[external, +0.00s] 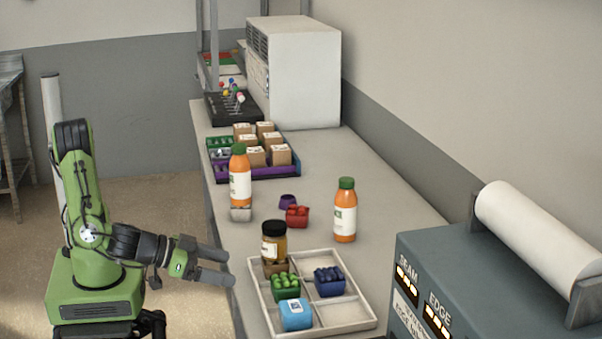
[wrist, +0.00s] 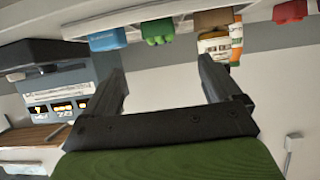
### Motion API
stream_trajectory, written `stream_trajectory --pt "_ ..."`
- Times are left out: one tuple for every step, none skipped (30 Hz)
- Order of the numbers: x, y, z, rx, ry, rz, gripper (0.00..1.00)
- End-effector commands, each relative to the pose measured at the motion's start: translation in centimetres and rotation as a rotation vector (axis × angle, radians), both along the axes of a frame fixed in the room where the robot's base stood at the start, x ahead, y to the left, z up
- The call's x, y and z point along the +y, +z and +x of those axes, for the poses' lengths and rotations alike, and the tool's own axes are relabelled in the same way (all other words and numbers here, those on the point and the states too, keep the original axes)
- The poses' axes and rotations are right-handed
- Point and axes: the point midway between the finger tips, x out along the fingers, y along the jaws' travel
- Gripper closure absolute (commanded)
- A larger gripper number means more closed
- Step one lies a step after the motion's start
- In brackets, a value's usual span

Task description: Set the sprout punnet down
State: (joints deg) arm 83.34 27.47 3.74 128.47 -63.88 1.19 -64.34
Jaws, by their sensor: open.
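The green sprout punnet (external: 285,286) sits in the white divided tray (external: 350,327), in the left column between the brown punnet under a jar and the light blue box. It also shows near the top of the wrist view (wrist: 158,31). My gripper (external: 229,267) is open and empty, left of the tray and apart from the punnet. In the wrist view its two fingers (wrist: 165,82) are spread with nothing between them.
In the tray are a light blue box (external: 296,315), a dark blue punnet (external: 329,283) and a dark-lidded jar (external: 274,243). Orange bottles (external: 345,212) and a red punnet (external: 297,217) stand beyond. A sealing machine (external: 460,275) is at right.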

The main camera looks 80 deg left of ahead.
Motion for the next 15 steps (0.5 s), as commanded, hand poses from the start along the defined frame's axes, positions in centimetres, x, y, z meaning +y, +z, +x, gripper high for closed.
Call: stream_trajectory --pt "0.0 0.2 -0.4 0.000 -0.001 0.001 0.09" --pt "0.2 0.3 -0.4 0.002 0.004 0.001 0.09" --pt "0.7 0.4 -0.3 0.012 0.017 0.001 0.09" --pt "1.4 0.5 0.0 0.028 0.035 0.000 0.09" --pt "2.5 0.5 0.5 0.051 0.060 0.002 0.09" --pt "4.4 0.7 1.2 0.097 0.100 0.001 0.09" --pt "6.2 0.8 1.7 0.140 0.135 0.002 0.09" --pt "8.2 0.8 2.1 0.190 0.169 0.001 0.09" --pt "10.9 1.0 2.3 0.261 0.210 -0.004 0.09" --pt "12.9 1.1 2.2 0.315 0.234 -0.008 0.09" --pt "14.7 1.2 2.0 0.368 0.251 -0.015 0.09" --pt "17.2 1.5 1.4 0.435 0.266 -0.028 0.09" --pt "18.9 1.8 0.8 0.482 0.270 -0.038 0.09" --pt "20.5 2.2 0.0 0.524 0.269 -0.051 0.09" --pt "22.5 2.6 -1.3 0.576 0.258 -0.067 0.09"
